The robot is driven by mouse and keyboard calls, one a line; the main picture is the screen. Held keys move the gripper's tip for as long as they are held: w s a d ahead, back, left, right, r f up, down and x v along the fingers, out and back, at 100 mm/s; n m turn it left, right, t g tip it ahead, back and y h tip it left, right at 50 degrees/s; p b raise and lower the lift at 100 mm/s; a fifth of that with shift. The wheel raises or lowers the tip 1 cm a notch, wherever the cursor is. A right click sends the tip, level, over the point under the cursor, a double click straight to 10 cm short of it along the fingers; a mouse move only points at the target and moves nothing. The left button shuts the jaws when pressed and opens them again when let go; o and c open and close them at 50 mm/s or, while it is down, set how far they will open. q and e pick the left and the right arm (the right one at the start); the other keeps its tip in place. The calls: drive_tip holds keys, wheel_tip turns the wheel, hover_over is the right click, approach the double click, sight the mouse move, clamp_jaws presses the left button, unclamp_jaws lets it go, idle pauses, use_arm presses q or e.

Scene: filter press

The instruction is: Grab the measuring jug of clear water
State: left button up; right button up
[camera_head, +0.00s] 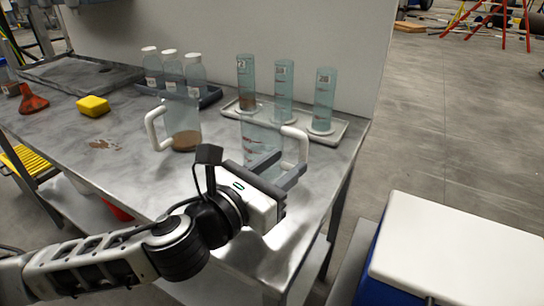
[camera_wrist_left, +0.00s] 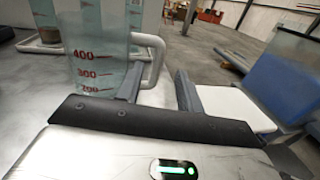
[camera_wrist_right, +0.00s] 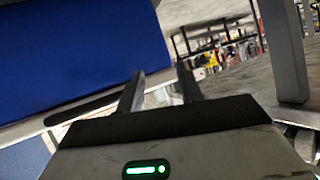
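The measuring jug of clear water (camera_head: 258,138) stands on the metal table near its right end, with its white handle (camera_head: 303,143) toward the right. In the left wrist view the jug (camera_wrist_left: 98,45) shows red marks, and its handle (camera_wrist_left: 154,58) appears ahead of the gap between the fingers. My left gripper (camera_head: 290,163) is open at the handle, partly covering the jug's lower part; I cannot tell if it touches. Another jug (camera_head: 183,118), with brown sediment, stands to the left. My right gripper (camera_wrist_right: 160,82) is open and empty, outside the head view.
Several cylinders (camera_head: 284,90) stand on a tray (camera_head: 338,131) behind the jug. Capped bottles (camera_head: 171,68), a yellow sponge (camera_head: 93,106) and a red funnel (camera_head: 32,102) are further left. A blue cooler with a white lid (camera_head: 460,245) stands at the right, also near my right gripper.

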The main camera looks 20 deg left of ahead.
sight(301, 150)
use_arm(q)
drive_tip(key=x, duration=0.6)
drive_tip(key=shift+w, duration=0.35)
clamp_jaws()
